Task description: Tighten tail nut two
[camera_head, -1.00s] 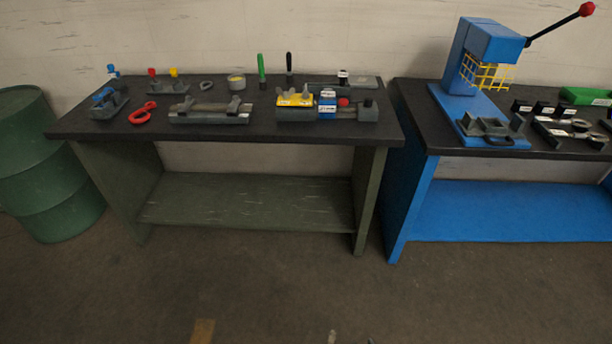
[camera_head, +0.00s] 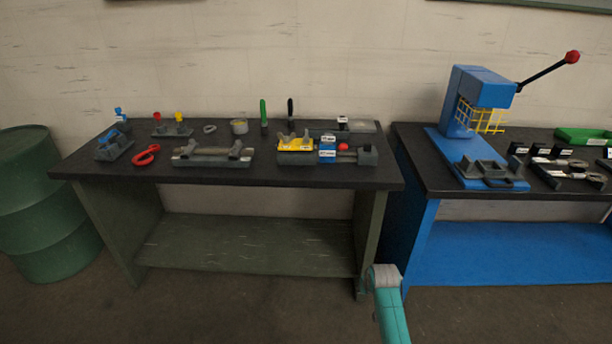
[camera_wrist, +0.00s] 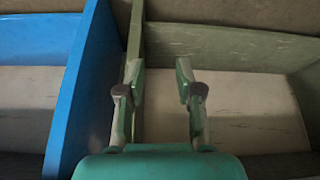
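I cannot single out tail nut two; parts on the bench are too small to tell. On the green-legged bench (camera_head: 110,168), a fixture with a yellow block (camera_head: 296,145) stands right of centre, with a labelled blue block (camera_head: 327,150) and a red knob (camera_head: 343,147) beside it. A long grey fixture with two raised supports (camera_head: 213,157) lies left of it. My gripper (camera_wrist: 158,72) is open and empty in the wrist view, apart from all these parts. That view shows only bench legs and shelves, upside down. In the head view only part of my teal arm shows, low in front.
A blue bench (camera_head: 440,230) with a blue lever press (camera_head: 485,88) stands right, a narrow gap away. Red pliers-like rings (camera_head: 146,155) and upright green (camera_head: 263,112) and black (camera_head: 290,112) handles are on the green-legged bench. A green drum (camera_head: 35,205) stands left.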

